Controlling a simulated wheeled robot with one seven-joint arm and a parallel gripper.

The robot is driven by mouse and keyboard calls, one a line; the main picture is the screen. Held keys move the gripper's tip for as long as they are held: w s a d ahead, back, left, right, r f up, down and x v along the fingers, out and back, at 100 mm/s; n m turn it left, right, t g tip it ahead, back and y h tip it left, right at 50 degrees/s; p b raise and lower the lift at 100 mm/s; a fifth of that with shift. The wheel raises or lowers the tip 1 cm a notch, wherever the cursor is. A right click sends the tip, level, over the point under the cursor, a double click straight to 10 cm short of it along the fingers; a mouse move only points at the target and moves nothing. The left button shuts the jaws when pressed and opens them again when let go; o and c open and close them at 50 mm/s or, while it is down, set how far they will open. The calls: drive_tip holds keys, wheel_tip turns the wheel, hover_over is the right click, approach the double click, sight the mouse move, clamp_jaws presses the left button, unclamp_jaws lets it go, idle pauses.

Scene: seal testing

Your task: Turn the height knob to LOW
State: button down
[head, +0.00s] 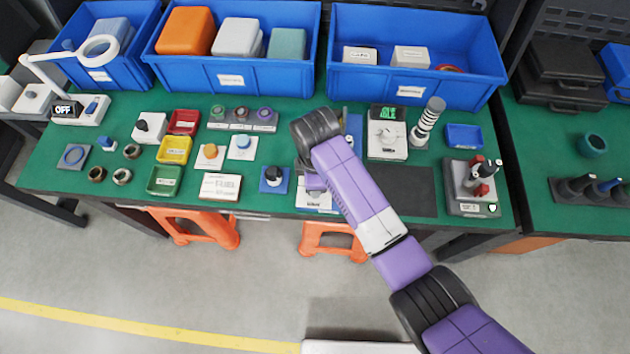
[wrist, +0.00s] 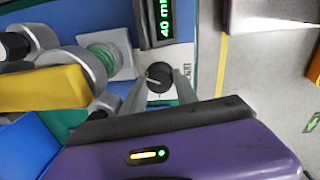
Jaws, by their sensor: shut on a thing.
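The height knob (wrist: 159,72) is black and round with a pale pointer line, on a light panel in the wrist view. Beside it is a dark display (wrist: 164,18) reading "40 mm" in green. My gripper (wrist: 160,86) is shut on the knob, one grey finger on each side. In the head view a white panel (head: 316,203) shows under my gripper at the bench's front edge, and my purple arm hides the knob there. I cannot make out a LOW mark in either view.
In the wrist view, a green-ringed part (wrist: 103,58) and a yellow part (wrist: 45,90) lie left of the panel. In the head view, a dark mat (head: 405,190) and a white device (head: 386,145) are right of my arm. Blue bins (head: 235,75) line the back.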

drive_tip(key=n, duration=0.5)
drive_tip(key=shift+r, duration=0.1)
drive_tip(key=shift+n, duration=0.3)
idle(0.4)
drive_tip(key=c, duration=0.9)
unclamp_jaws()
drive_tip(key=shift+c, duration=0.2)
drive_tip(key=shift+s+d+r+b, duration=0.1)
drive_tip(key=shift+r+b, duration=0.5)
drive_tip(key=shift+r, duration=3.3)
